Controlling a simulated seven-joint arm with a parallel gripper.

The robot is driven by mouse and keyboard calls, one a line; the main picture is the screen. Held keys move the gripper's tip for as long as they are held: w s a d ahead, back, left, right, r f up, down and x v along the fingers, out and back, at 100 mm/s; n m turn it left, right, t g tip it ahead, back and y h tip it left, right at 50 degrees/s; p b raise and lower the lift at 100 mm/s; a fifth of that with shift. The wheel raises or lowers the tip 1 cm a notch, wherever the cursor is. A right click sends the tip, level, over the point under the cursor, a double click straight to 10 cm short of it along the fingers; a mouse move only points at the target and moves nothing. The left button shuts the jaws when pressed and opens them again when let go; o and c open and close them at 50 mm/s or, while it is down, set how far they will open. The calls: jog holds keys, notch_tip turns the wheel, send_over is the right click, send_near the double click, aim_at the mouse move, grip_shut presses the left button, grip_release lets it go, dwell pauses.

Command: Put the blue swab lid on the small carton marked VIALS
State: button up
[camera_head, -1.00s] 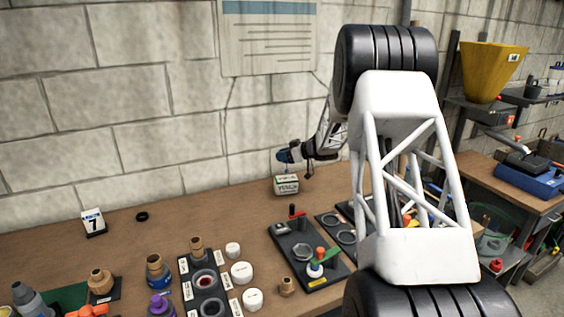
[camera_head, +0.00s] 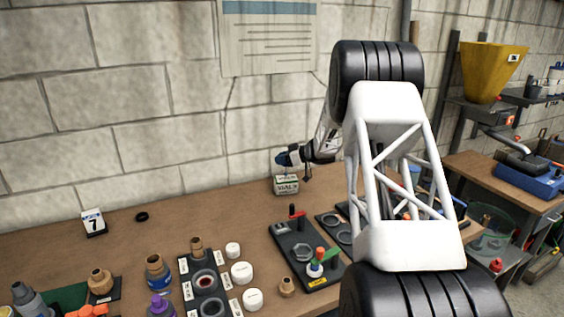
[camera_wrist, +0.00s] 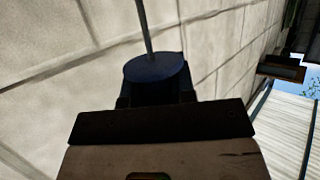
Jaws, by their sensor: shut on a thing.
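The blue swab lid (camera_head: 283,159) is held in my gripper (camera_head: 289,158) at the back of the bench. In the wrist view the lid (camera_wrist: 155,67) shows as a dark blue disc with a thin rod standing out of it, in front of the jaws (camera_wrist: 155,97).
A dark fixture board (camera_head: 303,252) with a red-handled clamp stands in front of the carton. White round jars (camera_head: 242,272) and a block with rings (camera_head: 205,283) are at the front. A day card (camera_head: 94,222) stands at the left. The bench left of the carton is mostly clear.

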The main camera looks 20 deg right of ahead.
jog(key=shift+f, duration=0.5)
jog(key=shift+f, duration=0.15)
jog(key=o, duration=0.9)
jog(key=shift+s+d+r, duration=0.1)
jog(key=shift+d+r, duration=0.05)
jog(key=shift+r, duration=0.1)
jog(key=v, duration=1.1)
jog(key=shift+s+d, duration=0.2)
jog(key=shift+s, duration=0.05)
jog(key=shift+a+r, duration=0.1)
